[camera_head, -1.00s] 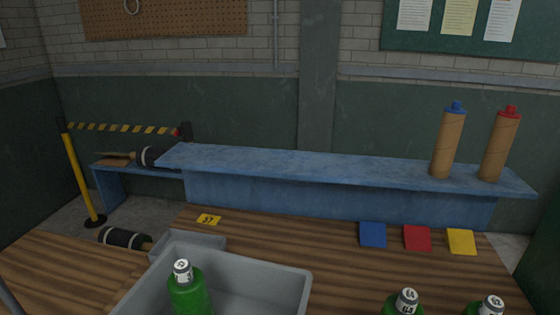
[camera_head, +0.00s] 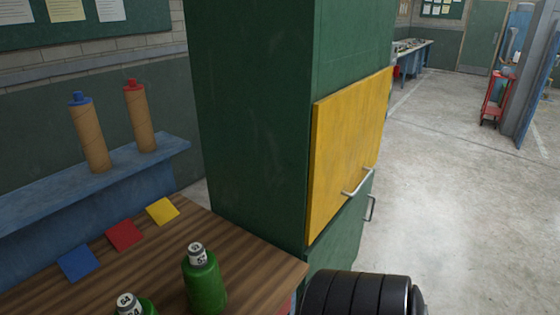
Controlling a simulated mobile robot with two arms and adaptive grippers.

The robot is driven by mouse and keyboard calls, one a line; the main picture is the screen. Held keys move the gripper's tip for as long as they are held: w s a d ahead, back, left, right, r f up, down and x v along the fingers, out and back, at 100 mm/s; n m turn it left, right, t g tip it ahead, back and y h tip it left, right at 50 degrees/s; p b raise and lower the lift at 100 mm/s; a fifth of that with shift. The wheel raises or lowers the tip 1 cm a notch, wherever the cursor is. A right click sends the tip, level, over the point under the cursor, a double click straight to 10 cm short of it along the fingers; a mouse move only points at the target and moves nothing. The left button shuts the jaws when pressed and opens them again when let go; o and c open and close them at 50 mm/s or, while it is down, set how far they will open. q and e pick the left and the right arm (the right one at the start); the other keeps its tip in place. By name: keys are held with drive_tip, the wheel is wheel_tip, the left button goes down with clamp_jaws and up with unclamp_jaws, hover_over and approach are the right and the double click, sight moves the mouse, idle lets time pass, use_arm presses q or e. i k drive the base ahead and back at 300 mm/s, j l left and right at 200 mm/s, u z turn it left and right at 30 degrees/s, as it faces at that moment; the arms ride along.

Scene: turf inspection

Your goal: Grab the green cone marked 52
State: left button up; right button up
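Two green cones with white numbered tops stand on the striped wooden table at the bottom left. The right green cone (camera_head: 205,285) shows nearly whole; its small number seems to begin with 5, but I cannot read it surely. The left green cone (camera_head: 147,304) is cut off by the bottom edge; its top seems to read 64. Neither of my grippers is in view, and nothing is seen touching the cones.
Blue, red and yellow (camera_head: 163,210) squares lie on the wooden table (camera_head: 255,262). Two brown tubes (camera_head: 90,140) stand on the blue shelf (camera_head: 40,195). A green cabinet (camera_head: 255,120) with a yellow door (camera_head: 345,150) rises beside the table. Open concrete floor (camera_head: 450,210) lies right.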

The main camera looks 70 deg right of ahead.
sight(206, 294)
drive_tip(key=z, duration=1.4)
